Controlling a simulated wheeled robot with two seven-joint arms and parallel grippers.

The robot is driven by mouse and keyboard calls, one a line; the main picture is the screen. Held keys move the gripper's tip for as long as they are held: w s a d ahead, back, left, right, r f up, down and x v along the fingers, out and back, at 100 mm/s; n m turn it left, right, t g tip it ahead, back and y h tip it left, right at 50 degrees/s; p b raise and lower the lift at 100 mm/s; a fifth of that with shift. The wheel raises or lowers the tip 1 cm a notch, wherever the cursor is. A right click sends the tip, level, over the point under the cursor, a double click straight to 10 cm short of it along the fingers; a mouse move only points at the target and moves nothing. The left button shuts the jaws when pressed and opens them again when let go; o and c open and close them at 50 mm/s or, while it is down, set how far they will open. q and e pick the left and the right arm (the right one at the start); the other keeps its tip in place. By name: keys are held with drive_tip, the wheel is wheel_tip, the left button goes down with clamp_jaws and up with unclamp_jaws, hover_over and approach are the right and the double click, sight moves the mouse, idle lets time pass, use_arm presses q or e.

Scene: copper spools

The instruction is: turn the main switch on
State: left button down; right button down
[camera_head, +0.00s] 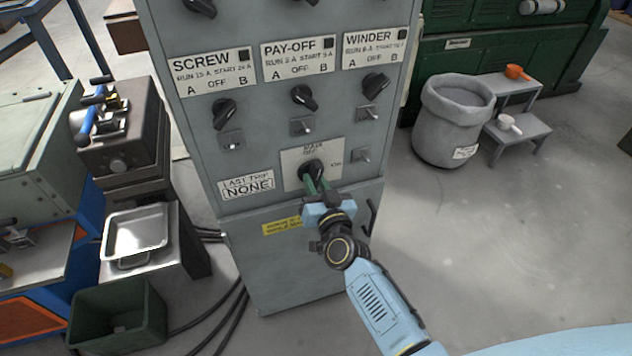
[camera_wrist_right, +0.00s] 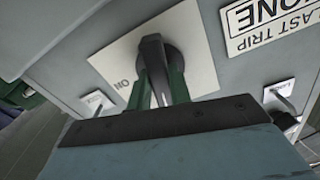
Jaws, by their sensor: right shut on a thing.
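The main switch (camera_head: 312,168) is a black rotary knob on a pale plate (camera_head: 291,181) low on the grey cabinet's front. "ON" is printed to the right of the knob. The right wrist view shows the knob (camera_wrist_right: 152,54) close up, with the "ON" lettering upside down to its left. My right gripper (camera_head: 318,184) reaches the knob from below, its green fingers shut on it. In the right wrist view the fingers (camera_wrist_right: 162,88) sit on both sides of the knob. My left gripper is not in view.
The grey cabinet (camera_head: 285,265) also carries black selector knobs (camera_head: 303,97) labelled SCREW, PAY-OFF and WINDER, with small toggles below. A "LAST TRIP NONE" label (camera_head: 247,185) is left of the switch. A grey bin (camera_head: 445,130) and step stool (camera_head: 530,130) stand right. Open floor lies in front.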

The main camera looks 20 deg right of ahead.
drive_tip(key=m, duration=0.3)
drive_tip(key=shift+m, duration=0.4)
drive_tip(key=m, duration=0.3)
drive_tip(key=shift+m, duration=0.3)
drive_tip(key=m, duration=0.4)
drive_tip(key=shift+m+b, duration=0.45)
drive_tip(key=shift+m, duration=1.45)
drive_tip(key=c, duration=1.3)
unclamp_jaws()
drive_tip(key=shift+s, duration=0.1)
drive_tip(key=s, duration=1.3)
drive_tip(key=shift+s+d, duration=0.1)
drive_tip(key=shift+d, duration=0.1)
